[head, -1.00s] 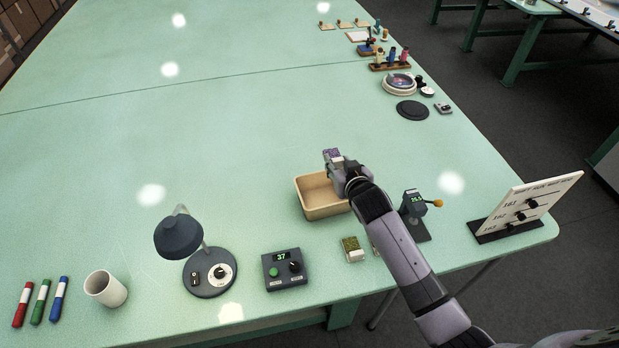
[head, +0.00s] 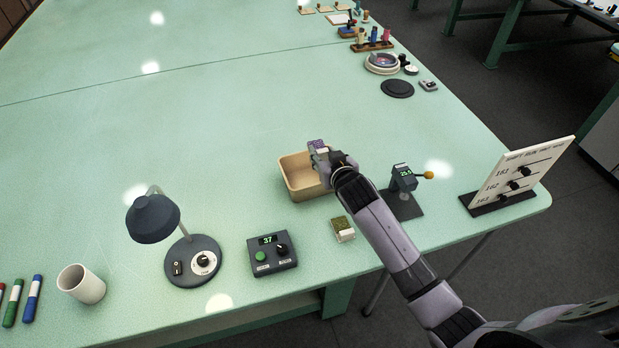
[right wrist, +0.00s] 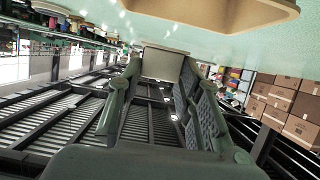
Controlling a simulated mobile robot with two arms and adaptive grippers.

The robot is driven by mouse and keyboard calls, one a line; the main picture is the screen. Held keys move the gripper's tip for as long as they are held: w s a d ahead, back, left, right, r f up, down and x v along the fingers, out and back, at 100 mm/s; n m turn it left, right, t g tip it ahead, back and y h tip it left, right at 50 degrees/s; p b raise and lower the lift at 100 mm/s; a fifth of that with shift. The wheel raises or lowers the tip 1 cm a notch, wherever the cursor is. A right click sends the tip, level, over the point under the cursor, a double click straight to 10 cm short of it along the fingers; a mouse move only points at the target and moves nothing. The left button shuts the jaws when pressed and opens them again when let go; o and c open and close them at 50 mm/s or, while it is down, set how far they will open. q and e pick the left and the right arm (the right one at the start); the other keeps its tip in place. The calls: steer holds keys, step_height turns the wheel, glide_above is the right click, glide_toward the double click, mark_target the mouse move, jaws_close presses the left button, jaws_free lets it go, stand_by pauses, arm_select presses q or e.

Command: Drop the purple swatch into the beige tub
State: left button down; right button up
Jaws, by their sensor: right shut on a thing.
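The purple swatch (head: 317,146) is a small flat piece at the tip of my right gripper (head: 322,155) in the head view. The gripper is shut on it. In the right wrist view, a pale flat face of the held piece (right wrist: 163,63) shows between the fingertips. The beige tub (head: 287,178) is an open rectangular container on the green table. The swatch and gripper appear above its far right side, and the gripper hides that part of the rim. The tub's edge also shows at the top of the right wrist view (right wrist: 225,22). My left gripper is out of view.
A gauge with an orange knob (head: 404,178) and a slider board (head: 520,175) are to the right. The table left of the tub is clear.

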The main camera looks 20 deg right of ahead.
steer(key=o, duration=0.9)
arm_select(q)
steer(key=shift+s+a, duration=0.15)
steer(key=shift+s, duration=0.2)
arm_select(e)
steer(key=shift+o, duration=0.3)
steer(key=v, duration=1.2)
